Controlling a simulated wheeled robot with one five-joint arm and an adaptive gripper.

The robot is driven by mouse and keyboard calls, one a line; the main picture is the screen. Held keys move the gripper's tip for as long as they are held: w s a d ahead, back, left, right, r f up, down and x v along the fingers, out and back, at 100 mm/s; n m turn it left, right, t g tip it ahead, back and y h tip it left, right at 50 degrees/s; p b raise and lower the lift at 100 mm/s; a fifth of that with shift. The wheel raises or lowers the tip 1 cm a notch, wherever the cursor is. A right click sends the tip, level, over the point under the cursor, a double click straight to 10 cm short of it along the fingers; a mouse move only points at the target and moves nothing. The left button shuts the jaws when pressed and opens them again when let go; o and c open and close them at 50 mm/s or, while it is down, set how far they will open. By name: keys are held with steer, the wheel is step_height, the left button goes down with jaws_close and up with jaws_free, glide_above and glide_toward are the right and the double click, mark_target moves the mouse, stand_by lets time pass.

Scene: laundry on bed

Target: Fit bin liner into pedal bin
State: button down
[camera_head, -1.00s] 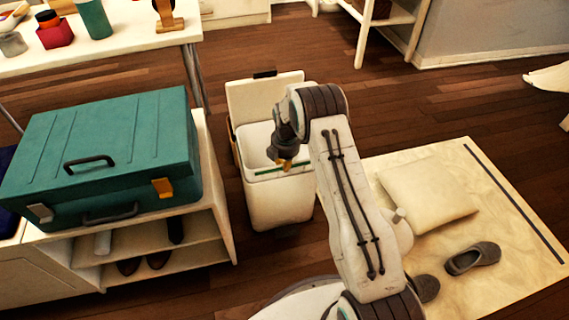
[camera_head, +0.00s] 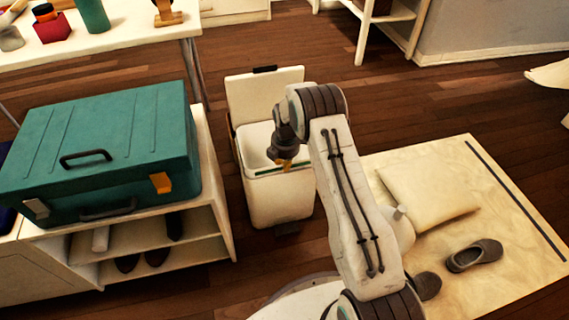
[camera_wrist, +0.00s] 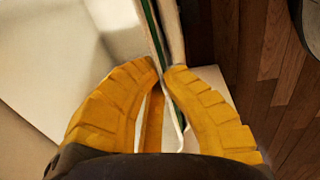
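The white pedal bin (camera_head: 280,204) stands upright on the floor with its lid (camera_head: 262,97) raised at the back. A pale sheet with a green edge, which looks like the bin liner (camera_head: 263,172), lies along the front rim; how far it lines the inside cannot be told. My gripper (camera_head: 286,165) points down at the front rim. In the wrist view its yellow fingertips (camera_wrist: 167,69) nearly meet, one each side of the green-edged strip (camera_wrist: 155,35), and seem shut on it. The pale bin interior (camera_wrist: 60,70) shows on the left.
A shelf unit (camera_head: 221,196) with a teal suitcase (camera_head: 105,140) stands close left of the bin. A mat (camera_head: 520,240) with a cushion (camera_head: 428,193) and slippers (camera_head: 473,256) lies at right. A table (camera_head: 120,40) stands behind left. Wooden floor behind the bin is clear.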

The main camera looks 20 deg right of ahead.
steer(key=shift+f+b, duration=0.75)
steer(key=shift+f, duration=0.3)
steer(key=c, duration=1.3)
jaws_free()
steer(key=shift+c, duration=0.2)
step_height(320, 180, up, 12)
steer(key=s, duration=0.1)
steer(key=shift+s, duration=0.2)
